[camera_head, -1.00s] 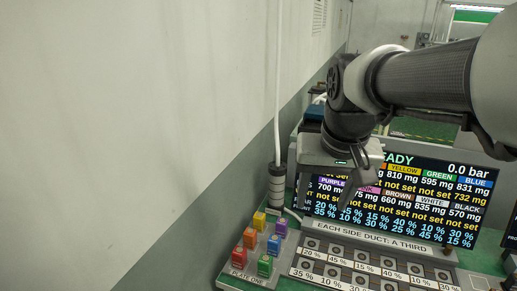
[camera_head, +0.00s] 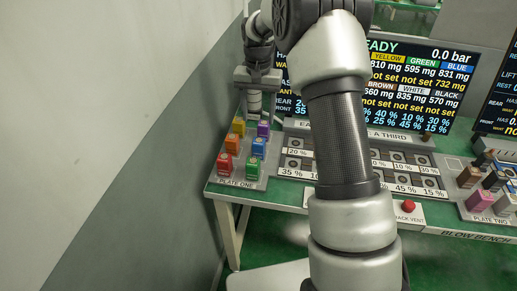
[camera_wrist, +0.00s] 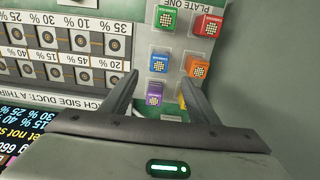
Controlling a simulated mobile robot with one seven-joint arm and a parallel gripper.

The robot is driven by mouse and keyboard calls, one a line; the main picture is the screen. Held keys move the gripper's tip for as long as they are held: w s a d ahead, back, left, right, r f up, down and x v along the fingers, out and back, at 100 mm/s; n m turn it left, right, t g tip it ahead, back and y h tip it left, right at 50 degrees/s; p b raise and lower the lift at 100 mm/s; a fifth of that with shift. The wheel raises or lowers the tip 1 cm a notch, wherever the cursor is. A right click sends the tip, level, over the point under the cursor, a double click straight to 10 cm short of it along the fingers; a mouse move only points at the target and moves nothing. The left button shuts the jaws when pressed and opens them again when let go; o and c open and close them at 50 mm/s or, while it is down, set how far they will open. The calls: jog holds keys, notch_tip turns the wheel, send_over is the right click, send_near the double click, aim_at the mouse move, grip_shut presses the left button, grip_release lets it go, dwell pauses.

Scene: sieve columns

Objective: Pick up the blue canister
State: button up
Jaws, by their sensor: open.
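The blue canister (camera_head: 258,147) stands in the middle row, right column, of a small plate labelled PLATE ONE (camera_head: 224,181). In the wrist view the blue canister (camera_wrist: 158,63) shows its checkered top just beyond the fingertips. My gripper (camera_wrist: 160,79) is open and empty, with its fingers spread above the plate; the purple canister (camera_wrist: 154,94) shows between them. In the head view my gripper (camera_head: 256,92) hangs above and behind the plate, its fingertips hard to make out.
Close around the blue canister stand the green (camera_head: 252,168), red (camera_head: 224,163), orange (camera_head: 232,144), yellow (camera_head: 239,126) and purple canisters. A panel of labelled ports (camera_head: 297,162) lies to the right. A screen (camera_head: 420,75) stands behind, and a wall (camera_head: 120,120) rises to the left.

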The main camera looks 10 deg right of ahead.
aim_at(259, 141)
notch_tip(259, 141, down, 13)
jog(key=shift+d+r+b, duration=0.1)
jog(key=shift+b, duration=0.2)
jog(key=shift+r, duration=0.1)
jog(key=c, duration=1.2)
